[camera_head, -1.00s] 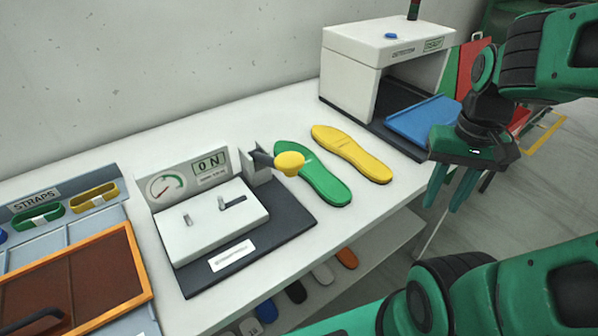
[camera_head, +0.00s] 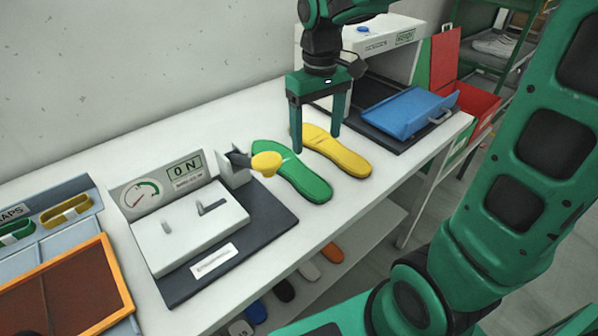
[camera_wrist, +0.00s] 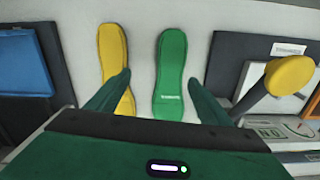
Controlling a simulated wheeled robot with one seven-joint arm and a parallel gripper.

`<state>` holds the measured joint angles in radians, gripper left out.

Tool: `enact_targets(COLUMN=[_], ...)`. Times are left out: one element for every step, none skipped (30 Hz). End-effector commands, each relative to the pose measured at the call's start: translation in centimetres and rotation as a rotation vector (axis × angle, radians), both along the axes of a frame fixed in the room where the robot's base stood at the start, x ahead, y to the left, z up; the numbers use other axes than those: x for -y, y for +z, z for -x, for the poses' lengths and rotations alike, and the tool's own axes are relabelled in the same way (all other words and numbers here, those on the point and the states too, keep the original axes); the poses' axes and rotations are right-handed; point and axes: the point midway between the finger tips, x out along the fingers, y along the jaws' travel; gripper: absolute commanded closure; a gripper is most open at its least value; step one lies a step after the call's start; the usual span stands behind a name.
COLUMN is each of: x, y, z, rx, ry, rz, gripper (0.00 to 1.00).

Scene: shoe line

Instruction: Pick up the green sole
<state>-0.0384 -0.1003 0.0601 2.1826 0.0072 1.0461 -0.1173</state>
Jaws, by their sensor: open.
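The green sole (camera_head: 301,180) lies flat on the white table, between the press device and the yellow sole (camera_head: 342,155). In the wrist view the green sole (camera_wrist: 171,76) lies right of the yellow sole (camera_wrist: 113,62), with a gap between them. My gripper (camera_head: 318,145) is open and empty, pointing down above the table near the two soles. In the head view its fingers overlap the yellow sole. In the wrist view the gripper fingers (camera_wrist: 160,100) sit either side of the green sole, the left one over the yellow sole.
The press device (camera_head: 195,225) has a yellow knob (camera_head: 266,164) that reaches close to the green sole. A blue tray (camera_head: 408,112) and the detector box (camera_head: 385,38) stand at the back right. A straps holder (camera_head: 45,215) is at the left.

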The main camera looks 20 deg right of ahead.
Motion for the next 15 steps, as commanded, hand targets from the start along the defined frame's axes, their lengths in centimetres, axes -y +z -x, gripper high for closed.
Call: enact_targets(x=[-1.3,-1.9,-2.5,-2.8,-3.0,-3.2,-3.3,-3.3,-3.3,-3.2,-3.2,-3.2,-3.2,-3.2,-3.2], y=[-0.1,-0.1,-0.2,-0.3,-0.5,-0.9,-1.3,-1.7,-2.4,-2.8,-3.3,-3.9,-4.3,-4.6,-5.0], z=[-0.8,-1.1,-1.5,-1.7,-1.8,-1.9,-1.9,-1.9,-1.9,-1.9,-1.8,-1.8,-1.8,-1.9,-1.9], rx=[-0.002,-0.002,-0.003,-0.003,-0.002,-0.002,-0.004,-0.005,-0.005,-0.006,-0.004,-0.006,-0.006,-0.005,-0.005], ry=[0.04,0.059,0.078,0.089,0.096,0.102,0.105,0.106,0.106,0.105,0.105,0.105,0.105,0.105,0.105], rz=[-0.002,-0.003,-0.005,-0.006,-0.006,-0.007,-0.006,-0.006,-0.006,-0.007,-0.006,-0.007,-0.007,-0.007,-0.007], gripper=[0.26,0.26,0.26,0.26,0.26,0.26,0.26,0.26,0.26,0.26,0.26,0.26,0.26,0.26,0.26])
